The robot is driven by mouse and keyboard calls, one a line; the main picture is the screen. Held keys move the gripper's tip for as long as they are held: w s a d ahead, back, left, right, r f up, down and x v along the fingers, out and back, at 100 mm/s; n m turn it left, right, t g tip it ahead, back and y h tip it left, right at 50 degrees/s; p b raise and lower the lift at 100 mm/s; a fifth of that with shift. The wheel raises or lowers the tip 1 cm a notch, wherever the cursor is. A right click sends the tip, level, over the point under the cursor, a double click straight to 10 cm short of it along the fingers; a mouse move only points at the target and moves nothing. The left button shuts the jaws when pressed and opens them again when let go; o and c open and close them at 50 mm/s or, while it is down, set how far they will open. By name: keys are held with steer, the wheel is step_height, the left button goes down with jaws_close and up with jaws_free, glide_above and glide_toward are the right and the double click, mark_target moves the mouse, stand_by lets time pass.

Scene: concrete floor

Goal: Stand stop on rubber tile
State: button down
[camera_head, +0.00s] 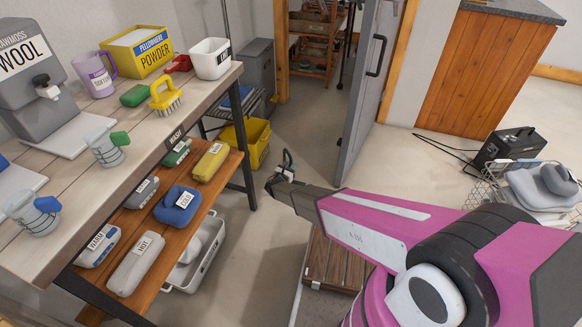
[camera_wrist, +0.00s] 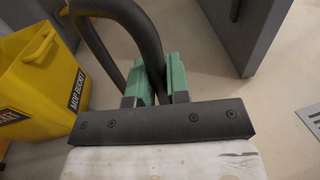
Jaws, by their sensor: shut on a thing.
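My gripper (camera_head: 284,170) is at the end of my outstretched arm, above the floor near the door. In the wrist view its green finger pads (camera_wrist: 161,84) are closed on a dark grey curved bar (camera_wrist: 147,35). The bar bends over in a loop to the left; I take it to be the stop. Its lower part is hidden by the fingers and the black gripper plate. In the head view the held thing is small and dark. I cannot make out a rubber tile for certain in either view.
A yellow mop bucket (camera_head: 258,143) stands left of my gripper, also in the wrist view (camera_wrist: 38,85). The grey door (camera_head: 372,85) stands open beyond. A workbench (camera_head: 75,215) with shelf is at left. A slatted wooden board (camera_head: 332,262) lies below my arm.

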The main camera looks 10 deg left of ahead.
stand_by(0.3)
steer(key=c, duration=1.1)
jaws_free()
steer(key=shift+f, duration=0.1)
